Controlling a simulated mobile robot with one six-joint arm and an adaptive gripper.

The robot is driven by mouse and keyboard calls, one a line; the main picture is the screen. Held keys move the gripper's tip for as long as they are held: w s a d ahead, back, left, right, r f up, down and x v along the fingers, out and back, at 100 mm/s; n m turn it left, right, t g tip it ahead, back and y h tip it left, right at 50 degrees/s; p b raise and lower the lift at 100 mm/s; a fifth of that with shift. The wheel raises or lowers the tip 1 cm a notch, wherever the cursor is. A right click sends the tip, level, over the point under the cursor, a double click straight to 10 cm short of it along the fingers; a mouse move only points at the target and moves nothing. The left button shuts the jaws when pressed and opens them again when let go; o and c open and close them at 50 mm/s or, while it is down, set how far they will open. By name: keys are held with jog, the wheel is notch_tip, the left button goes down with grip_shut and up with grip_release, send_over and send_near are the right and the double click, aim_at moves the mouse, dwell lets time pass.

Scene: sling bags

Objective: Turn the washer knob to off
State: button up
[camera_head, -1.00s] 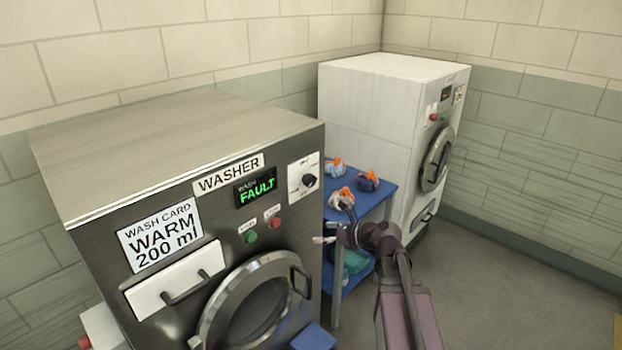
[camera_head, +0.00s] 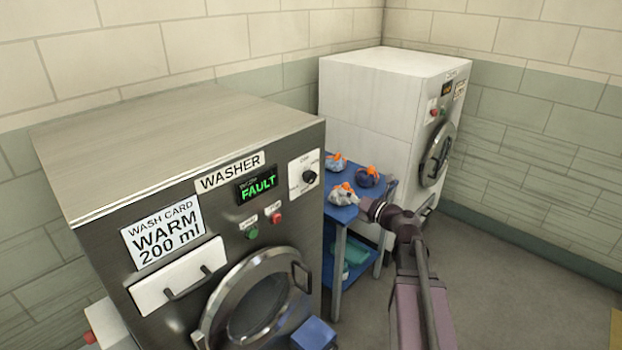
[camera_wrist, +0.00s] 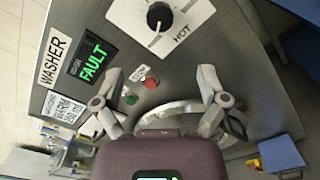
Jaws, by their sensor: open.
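The washer (camera_head: 100,230) is a steel front loader at the left of the head view. Its black knob (camera_head: 309,178) sits on a white dial plate at the upper right of the front. The knob (camera_wrist: 159,15) is at the top of the wrist view, with HOT printed below right of it; its small pointer is hard to read. My gripper (camera_wrist: 160,71) is open and empty, facing the washer front, with its fingers apart below the dial. In the head view my arm is right of the washer, and its fingers are hard to make out.
The washer display (camera_head: 257,187) reads FAULT, above a green button (camera_head: 252,234) and a red button (camera_head: 277,218). A blue cart (camera_head: 340,213) with several tied bags stands behind my arm. A white machine (camera_head: 390,110) is at the back. Floor is clear at right.

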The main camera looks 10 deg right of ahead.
aim_at(313, 178)
jog(key=shift+w, duration=0.1)
jog(key=x, duration=1.3)
jog(key=shift+w+a, duration=0.25)
jog(key=shift+a, duration=0.1)
jog(key=shift+d, duration=0.1)
jog(key=c, duration=1.1)
